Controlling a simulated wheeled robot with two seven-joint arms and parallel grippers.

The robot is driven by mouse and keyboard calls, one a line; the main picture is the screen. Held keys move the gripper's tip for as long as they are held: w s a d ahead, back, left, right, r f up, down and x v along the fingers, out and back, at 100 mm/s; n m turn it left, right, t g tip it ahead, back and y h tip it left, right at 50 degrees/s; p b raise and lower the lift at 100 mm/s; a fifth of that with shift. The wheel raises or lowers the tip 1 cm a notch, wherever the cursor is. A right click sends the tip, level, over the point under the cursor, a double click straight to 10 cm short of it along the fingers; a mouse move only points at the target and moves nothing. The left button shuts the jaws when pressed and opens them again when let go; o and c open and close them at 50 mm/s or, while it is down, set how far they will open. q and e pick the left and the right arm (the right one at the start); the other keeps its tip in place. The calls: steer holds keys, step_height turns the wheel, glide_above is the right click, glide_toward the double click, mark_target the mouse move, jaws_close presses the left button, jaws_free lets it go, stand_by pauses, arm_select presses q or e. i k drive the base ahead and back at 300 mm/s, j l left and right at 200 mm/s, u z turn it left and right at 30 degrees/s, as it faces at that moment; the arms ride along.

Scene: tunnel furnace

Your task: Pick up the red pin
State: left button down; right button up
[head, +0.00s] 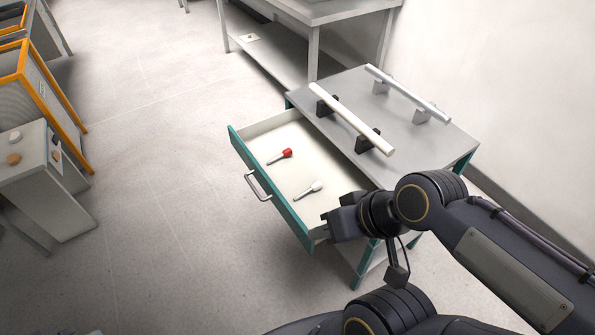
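The red pin (286,153) lies in the open drawer (262,132). It has a red head and a thin grey shank pointing to the lower left. A similar pin with a whitish head (316,186) lies nearer in the same drawer. My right gripper (324,224) is over the near right end of the drawer, apart from both pins, with the white-headed pin between it and the red one. Its fingers are small and dark, and their opening cannot be made out. No pin shows in it. My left gripper is out of view.
The drawer has a teal front with a metal handle (258,187). It belongs to a grey table (408,130) carrying two light rods (350,118) on supports. A grey bench (325,10) stands behind. An orange-framed unit (45,95) is at left. The floor between is clear.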

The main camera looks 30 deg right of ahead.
mark_target(288, 151)
steer(key=u, duration=1.9)
steer(key=z, duration=2.7)
steer(key=i+j+z, duration=0.1)
steer(key=i+j, duration=0.45)
steer(key=j, duration=0.15)
steer(key=i+j+z, duration=0.15)
steer(key=j, duration=0.25)
steer(key=i+j, duration=0.35)
steer(key=i+j+z, duration=0.15)
steer(key=j, duration=0.25)
steer(key=i, duration=0.05)
